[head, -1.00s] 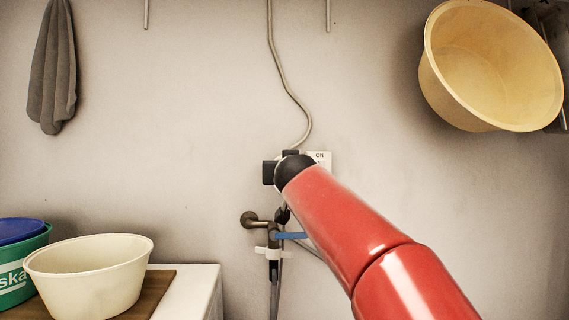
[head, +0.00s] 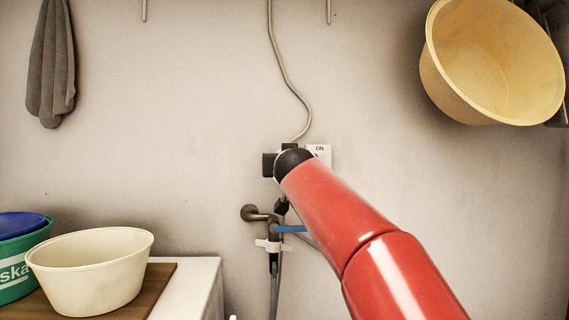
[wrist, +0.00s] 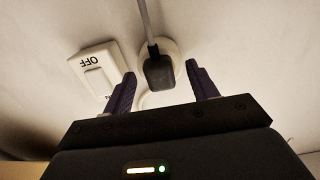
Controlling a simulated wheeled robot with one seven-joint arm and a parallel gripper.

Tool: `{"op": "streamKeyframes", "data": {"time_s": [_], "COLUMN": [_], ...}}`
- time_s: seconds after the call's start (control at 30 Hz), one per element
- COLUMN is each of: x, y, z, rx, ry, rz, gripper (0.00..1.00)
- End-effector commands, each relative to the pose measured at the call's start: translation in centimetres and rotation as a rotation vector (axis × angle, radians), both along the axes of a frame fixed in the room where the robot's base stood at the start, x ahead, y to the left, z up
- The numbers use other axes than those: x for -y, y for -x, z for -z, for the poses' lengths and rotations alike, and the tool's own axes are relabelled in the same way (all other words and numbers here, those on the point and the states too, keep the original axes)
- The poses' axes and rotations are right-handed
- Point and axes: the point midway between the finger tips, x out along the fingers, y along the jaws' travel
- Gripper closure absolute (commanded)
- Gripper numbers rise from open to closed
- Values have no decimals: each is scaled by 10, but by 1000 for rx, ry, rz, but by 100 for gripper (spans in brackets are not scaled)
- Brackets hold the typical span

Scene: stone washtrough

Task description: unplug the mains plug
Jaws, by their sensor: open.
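The mains plug (wrist: 158,70) is a dark block with a grey cord, seated in a round pale socket (wrist: 173,48) on the wall in the wrist view. My gripper (wrist: 160,69) is open, with one dark finger on each side of the plug in the picture. A gap shows on both sides; I cannot tell whether the fingertips reach past the plug's near end. In the head view the plug and socket are hidden behind my arm and gripper, and only the cord (head: 279,65) shows, coming down the wall to them.
A switch plate (wrist: 98,72) sits close beside the socket, near one finger. Below in the head view are a tap (head: 262,216) and hoses. A cream basin (head: 92,270) stands on the counter at left; a yellow basin (head: 490,60) hangs upper right.

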Motion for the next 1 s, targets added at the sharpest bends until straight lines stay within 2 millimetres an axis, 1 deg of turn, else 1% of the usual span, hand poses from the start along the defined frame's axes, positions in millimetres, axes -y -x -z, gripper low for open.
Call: {"op": "streamKeyframes", "data": {"time_s": [0.83,0.87,1.0], "x": [0,0,0], "y": [0,0,0], "z": [0,0,0], "rx": [0,0,0], "ry": [0,0,0], "rz": [-1,-1,0], "gripper": [42,44,63]}}
